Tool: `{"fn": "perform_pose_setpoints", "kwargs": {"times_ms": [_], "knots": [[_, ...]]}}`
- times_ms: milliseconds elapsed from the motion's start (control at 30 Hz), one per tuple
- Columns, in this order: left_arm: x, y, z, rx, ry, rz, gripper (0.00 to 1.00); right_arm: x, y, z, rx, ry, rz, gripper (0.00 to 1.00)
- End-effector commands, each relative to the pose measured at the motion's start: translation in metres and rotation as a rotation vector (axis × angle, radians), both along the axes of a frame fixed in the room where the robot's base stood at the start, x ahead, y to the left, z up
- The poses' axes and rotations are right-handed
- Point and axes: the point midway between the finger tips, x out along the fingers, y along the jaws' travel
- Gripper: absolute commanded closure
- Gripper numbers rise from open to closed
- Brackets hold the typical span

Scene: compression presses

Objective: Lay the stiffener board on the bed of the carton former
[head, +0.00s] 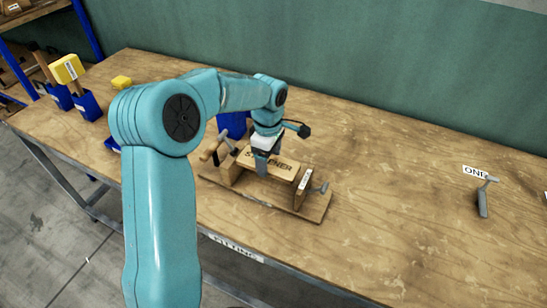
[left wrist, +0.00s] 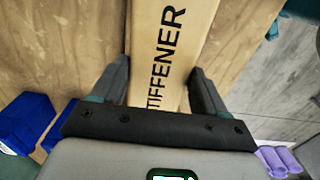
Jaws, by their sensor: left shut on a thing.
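The stiffener board (head: 284,168) is a tan plank with its name in black letters. My left gripper (head: 262,166) is shut on it, with fingers pointing down over its middle. In the left wrist view the board (left wrist: 178,35) runs lengthwise between the two fingers (left wrist: 160,92). The carton former (head: 312,212) is a wooden base with an upright block at each end and grey handles at the ends. The board spans between the blocks, near the level of their tops. Whether it touches the bed is hidden. My right gripper is not in view.
A blue bin (head: 232,122) stands just behind the former. A grey lever (head: 483,203) with a label stands at the right. The table between lever and former is clear.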

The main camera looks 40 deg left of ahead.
Motion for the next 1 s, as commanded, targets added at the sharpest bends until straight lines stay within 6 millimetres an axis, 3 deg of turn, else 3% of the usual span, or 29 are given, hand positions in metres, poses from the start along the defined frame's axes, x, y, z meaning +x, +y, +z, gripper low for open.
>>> {"fn": "perform_pose_setpoints", "kwargs": {"times_ms": [567,1000], "knots": [[-0.004,-0.002,-0.004,0.0,-0.001,0.0,0.59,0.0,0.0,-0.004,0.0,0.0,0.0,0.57],[-0.004,-0.002,-0.038,0.0,0.001,0.0,0.59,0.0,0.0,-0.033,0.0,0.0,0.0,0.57]]}}
